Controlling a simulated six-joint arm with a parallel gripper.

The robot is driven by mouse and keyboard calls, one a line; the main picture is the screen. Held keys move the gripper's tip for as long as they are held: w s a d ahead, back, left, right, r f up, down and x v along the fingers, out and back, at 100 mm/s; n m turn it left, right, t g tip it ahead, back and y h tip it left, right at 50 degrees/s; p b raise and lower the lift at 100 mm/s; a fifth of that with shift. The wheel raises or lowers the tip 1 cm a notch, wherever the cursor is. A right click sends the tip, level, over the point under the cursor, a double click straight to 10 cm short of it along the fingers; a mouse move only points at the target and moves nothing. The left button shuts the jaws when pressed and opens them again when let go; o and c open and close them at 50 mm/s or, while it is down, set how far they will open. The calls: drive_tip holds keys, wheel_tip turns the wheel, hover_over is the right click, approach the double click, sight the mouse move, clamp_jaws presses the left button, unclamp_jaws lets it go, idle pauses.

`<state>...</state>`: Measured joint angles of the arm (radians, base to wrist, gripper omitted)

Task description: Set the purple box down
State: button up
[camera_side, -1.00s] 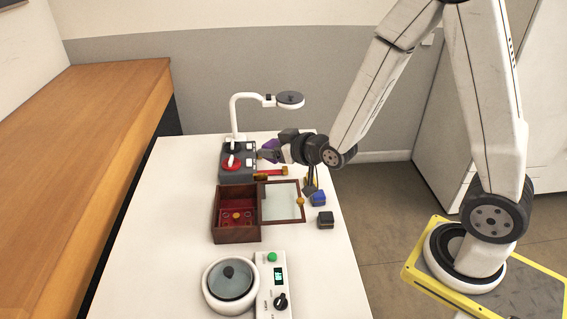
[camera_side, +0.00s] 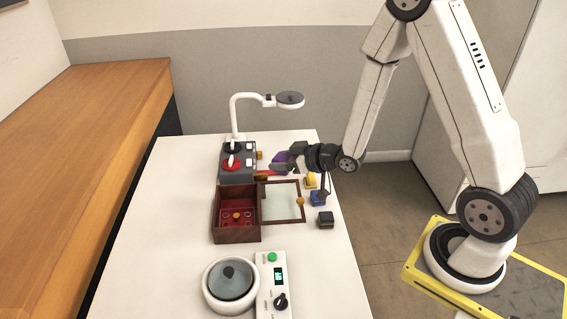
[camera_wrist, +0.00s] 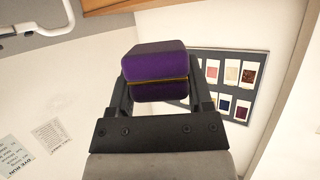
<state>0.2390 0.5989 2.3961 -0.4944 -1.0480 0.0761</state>
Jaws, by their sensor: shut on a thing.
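The purple box (camera_wrist: 155,62) is between the two fingers of my gripper (camera_wrist: 160,85) in the wrist view, with a thin gold line around its middle. In the side view my gripper (camera_side: 282,165) is shut on the purple box (camera_side: 280,157), near the back right of the white table. The box appears to be above the table; the gap beneath it cannot be judged. My gripper partly hides the box in the side view.
A grey unit with a red knob (camera_side: 231,164) and white lamp (camera_side: 236,112) stand left of my gripper. A wooden box (camera_side: 237,232) with a glass lid (camera_side: 281,203) lies in front. A blue block (camera_side: 319,198), dark block (camera_side: 325,220) and lidded pot (camera_side: 230,281) are nearer.

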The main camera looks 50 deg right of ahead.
drive_tip(key=s+d+f+n+g+y, duration=0.3)
drive_tip(key=s+f+n+y, duration=0.4)
drive_tip(key=s+f, duration=0.6)
drive_tip(key=shift+s+d+f+g, duration=0.2)
drive_tip(key=shift+s+g, duration=0.2)
drive_tip(key=shift+g, duration=0.4)
drive_tip(key=shift+f, duration=0.1)
hover_over(327, 246)
drive_tip(key=shift+f, duration=2.8)
drive_tip(key=shift+f, duration=0.1)
drive_tip(key=shift+f, duration=1.8)
drive_tip(key=shift+f, duration=0.2)
drive_tip(key=o, duration=1.3)
drive_tip(key=shift+c, duration=0.2)
